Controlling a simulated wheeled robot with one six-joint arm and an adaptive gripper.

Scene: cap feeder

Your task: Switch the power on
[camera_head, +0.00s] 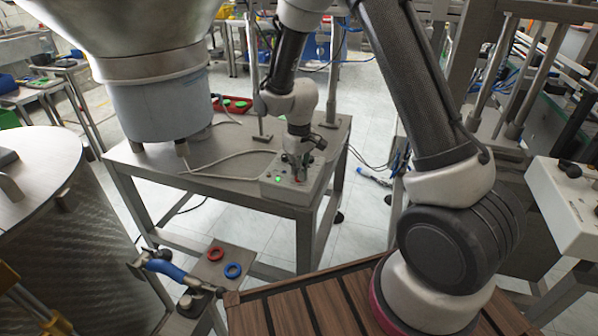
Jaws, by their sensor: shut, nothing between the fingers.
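A light grey control box (280,190) sits at the front right corner of a metal table. A green light (278,179) glows on its top, left of my gripper. My gripper (298,178) points down over the top of the box and is shut with nothing held. A small red part shows at its fingertips. I cannot tell whether the fingertips touch the box. The gripper hides part of the box top, and I cannot make out the power switch.
A grey cable (222,162) runs across the metal table (232,189) to the box. A large metal feeder bowl (150,60) stands at the left. A red and a blue ring (233,270) lie on a small front stand. Another box (570,205) is at the right.

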